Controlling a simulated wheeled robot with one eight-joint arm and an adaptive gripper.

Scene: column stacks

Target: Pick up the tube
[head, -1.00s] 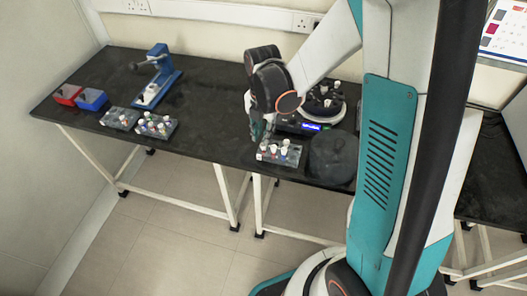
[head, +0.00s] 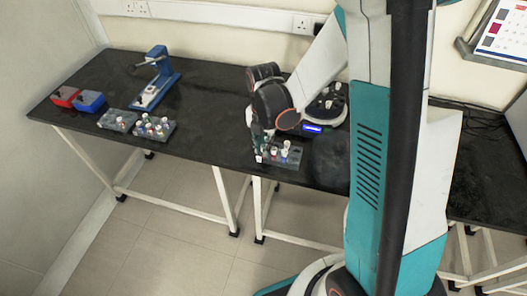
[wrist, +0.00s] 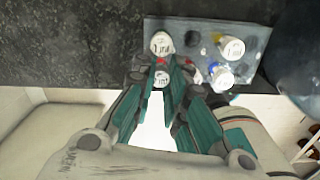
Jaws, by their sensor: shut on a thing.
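A small dark rack (head: 291,160) stands near the front edge of the black bench in the head view. It also shows in the wrist view (wrist: 196,28). In the wrist view, one white-capped tube (wrist: 162,79) sits between the fingers of my gripper (wrist: 162,72), which is shut on it. Another white-capped tube (wrist: 162,43) is just beyond the fingertips, at the rack's left end. More tubes, one white-capped (wrist: 232,48) and one with blue on it (wrist: 222,77), stand to the right. In the head view, my gripper (head: 259,151) is at the rack's left end. The held tube's lower part is hidden.
A round device with tubes (head: 325,106) stands behind the rack, with a dark rounded object (head: 330,155) to the right. Two more racks (head: 119,120) (head: 152,129), a blue stand (head: 158,75) and red and blue bins (head: 66,95) are left. The bench between is clear.

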